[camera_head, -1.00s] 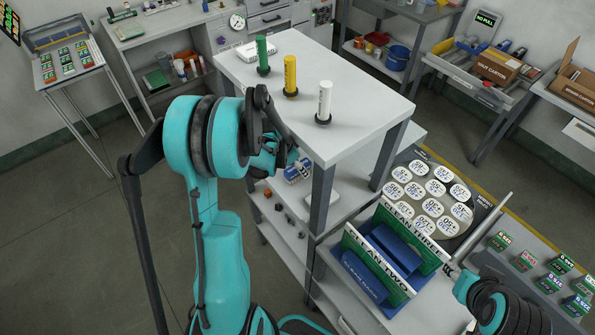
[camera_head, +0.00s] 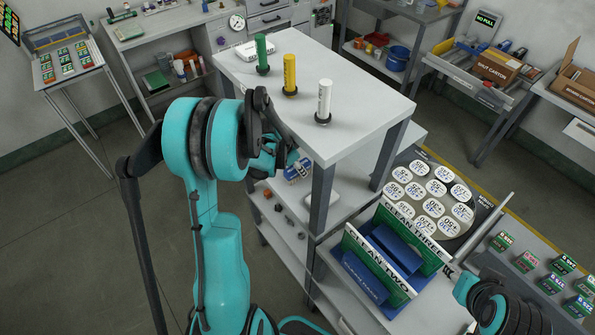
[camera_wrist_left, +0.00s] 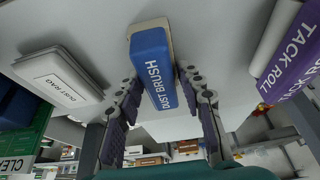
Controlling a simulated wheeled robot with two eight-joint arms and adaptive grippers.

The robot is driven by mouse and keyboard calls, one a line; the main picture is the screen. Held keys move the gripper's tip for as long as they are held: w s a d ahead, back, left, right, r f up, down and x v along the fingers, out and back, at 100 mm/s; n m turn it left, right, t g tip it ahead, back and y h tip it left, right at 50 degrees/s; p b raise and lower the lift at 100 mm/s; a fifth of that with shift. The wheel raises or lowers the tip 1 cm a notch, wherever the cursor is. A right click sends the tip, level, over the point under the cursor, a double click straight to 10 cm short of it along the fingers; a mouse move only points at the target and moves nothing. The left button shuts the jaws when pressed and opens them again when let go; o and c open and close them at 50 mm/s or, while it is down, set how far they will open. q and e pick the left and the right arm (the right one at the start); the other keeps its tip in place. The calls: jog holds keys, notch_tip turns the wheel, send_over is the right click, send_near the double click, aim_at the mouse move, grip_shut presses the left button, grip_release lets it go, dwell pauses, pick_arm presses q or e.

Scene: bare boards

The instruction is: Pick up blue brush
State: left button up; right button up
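The blue brush (camera_head: 297,170), a block lettered DUST BRUSH, lies on the shelf beneath the white tabletop. In the left wrist view the brush (camera_wrist_left: 154,72) shows between the two fingers of my left gripper (camera_wrist_left: 162,92). The fingers are open, one on each side of it, with a visible gap at least on the right. Whether either finger touches it I cannot tell. In the head view my left forearm hides most of this gripper. My right arm shows at the lower right, and its gripper is too small and hidden to read.
Green, yellow and white cylinders (camera_head: 324,100) stand on the tabletop above. A table leg (camera_head: 321,198) stands just right of the brush.

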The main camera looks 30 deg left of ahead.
pick_arm(q)
jog(key=c, duration=0.5)
jog(key=shift+r+p, duration=0.35)
jog(key=shift+p, duration=0.05)
jog(key=s+a, duration=0.2)
jog(key=s, duration=0.3)
jog(key=s+a, duration=0.2)
jog(key=s, duration=0.4)
jog(key=s+a, duration=0.3)
jog(key=s, duration=0.2)
jog(key=shift+s+r, duration=0.2)
jog(key=shift+s, duration=0.1)
